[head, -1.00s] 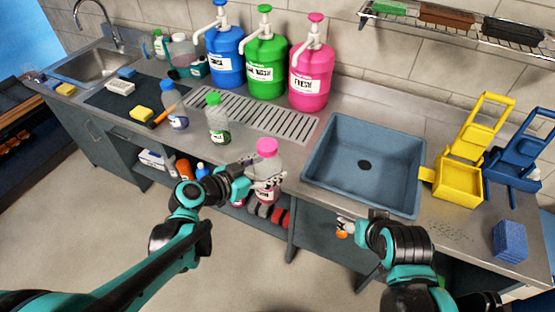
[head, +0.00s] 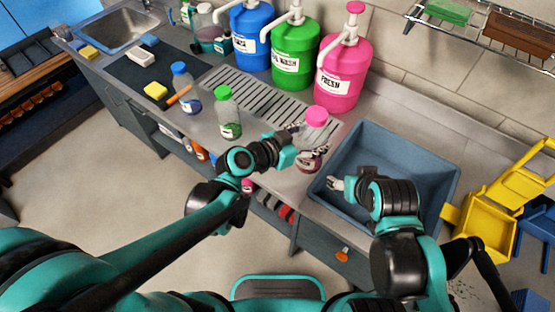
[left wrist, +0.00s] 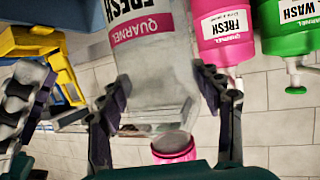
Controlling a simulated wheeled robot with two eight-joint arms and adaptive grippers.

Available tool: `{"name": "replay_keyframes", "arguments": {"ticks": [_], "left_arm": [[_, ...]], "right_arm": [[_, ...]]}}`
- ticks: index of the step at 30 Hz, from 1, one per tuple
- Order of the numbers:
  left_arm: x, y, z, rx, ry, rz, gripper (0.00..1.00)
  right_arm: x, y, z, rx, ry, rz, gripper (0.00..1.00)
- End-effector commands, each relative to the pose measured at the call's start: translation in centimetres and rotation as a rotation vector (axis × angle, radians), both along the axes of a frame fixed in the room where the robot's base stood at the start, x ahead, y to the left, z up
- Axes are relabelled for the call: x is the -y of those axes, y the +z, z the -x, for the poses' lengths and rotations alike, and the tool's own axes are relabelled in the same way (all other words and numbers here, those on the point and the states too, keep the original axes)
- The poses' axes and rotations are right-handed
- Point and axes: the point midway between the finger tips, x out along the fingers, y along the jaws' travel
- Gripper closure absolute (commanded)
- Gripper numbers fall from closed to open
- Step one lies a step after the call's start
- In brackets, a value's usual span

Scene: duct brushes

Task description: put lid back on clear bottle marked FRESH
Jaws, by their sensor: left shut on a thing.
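The clear bottle marked FRESH (left wrist: 155,75) has a pink and white label. In the head view it stands upright (head: 310,157), with the pink lid (head: 316,117) showing at its top. The lid also shows at the mouth end in the inverted left wrist view (left wrist: 174,147). My left gripper (head: 299,150) is shut around the bottle body, one finger on each side. I cannot tell whether the bottle's base touches the counter. My right gripper (head: 337,183) is over the blue basin, right of and below the bottle; its finger opening is unclear.
A blue basin (head: 440,165) lies right of the bottle. A pink FRESH dispenser (head: 342,75), a green one (head: 295,55) and a blue one (head: 250,40) stand behind. A green-capped bottle (head: 228,115) and a blue-capped bottle (head: 187,90) stand to the left.

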Motion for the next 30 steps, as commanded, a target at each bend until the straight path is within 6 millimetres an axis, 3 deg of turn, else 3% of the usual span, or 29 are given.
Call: {"name": "replay_keyframes", "arguments": {"ticks": [5, 18, 30], "left_arm": [[-1.3, -1.1, -1.1, -0.001, 0.006, 0.000, 1.00], [-8.2, -6.5, -6.8, 0.000, 0.004, 0.001, 1.00], [-9.0, -7.0, -7.4, 0.000, 0.000, 0.000, 1.00]], "right_arm": [[0.0, -0.7, 0.0, 0.000, 0.000, 0.000, 0.33], [0.0, -4.0, 0.0, 0.000, 0.000, 0.000, 0.33], [0.0, -4.1, 0.0, 0.000, 0.000, 0.000, 0.33]]}}
